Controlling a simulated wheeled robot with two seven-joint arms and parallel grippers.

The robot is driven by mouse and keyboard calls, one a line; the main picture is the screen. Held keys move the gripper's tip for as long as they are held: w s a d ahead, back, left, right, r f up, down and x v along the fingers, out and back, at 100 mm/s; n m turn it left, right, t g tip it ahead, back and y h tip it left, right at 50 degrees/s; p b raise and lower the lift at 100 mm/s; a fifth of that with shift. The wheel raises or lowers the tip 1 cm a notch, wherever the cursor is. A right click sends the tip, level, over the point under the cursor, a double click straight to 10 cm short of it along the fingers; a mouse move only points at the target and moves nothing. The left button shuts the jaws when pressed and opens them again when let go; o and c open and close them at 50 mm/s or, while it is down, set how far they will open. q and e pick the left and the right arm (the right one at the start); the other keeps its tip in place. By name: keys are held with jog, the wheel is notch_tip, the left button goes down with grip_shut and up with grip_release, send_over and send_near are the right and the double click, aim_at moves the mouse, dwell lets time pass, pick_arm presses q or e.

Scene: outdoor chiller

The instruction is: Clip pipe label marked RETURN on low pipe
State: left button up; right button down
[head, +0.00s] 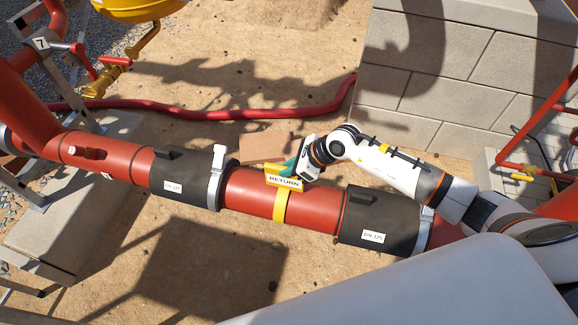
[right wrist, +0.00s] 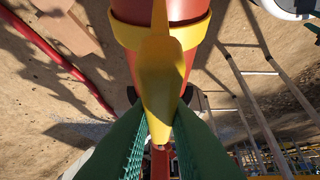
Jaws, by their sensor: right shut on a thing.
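The low red pipe (head: 251,197) runs across the head view from left to lower right. The yellow RETURN label (head: 284,181) sits at the top of the pipe, between two black collars. Its yellow band (head: 281,206) lies over the near side of the pipe; the underside is hidden. In the right wrist view the band (right wrist: 128,35) also crosses the red pipe (right wrist: 160,8). My right gripper (head: 291,169) reaches in from the right, and its green fingers (right wrist: 158,138) are shut on the label's yellow tab (right wrist: 160,85). My left gripper is not in view.
Black collars with small white tags stand on the pipe at left (head: 176,184) and right (head: 372,228). A red hose (head: 215,114) lies on the sand behind. A block wall (head: 440,75) rises at the back right, and a brown block (head: 262,147) lies behind the pipe.

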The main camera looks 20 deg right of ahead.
jog(key=shift+f, duration=0.3)
jog(key=c, duration=0.8)
grip_release()
jog(key=shift+f, duration=0.1)
jog(key=p+v, duration=0.4)
jog(key=v, duration=0.2)
jog(key=shift+r, duration=0.35)
jog(key=shift+s+d+r, duration=0.2)
jog(key=shift+r, duration=0.05)
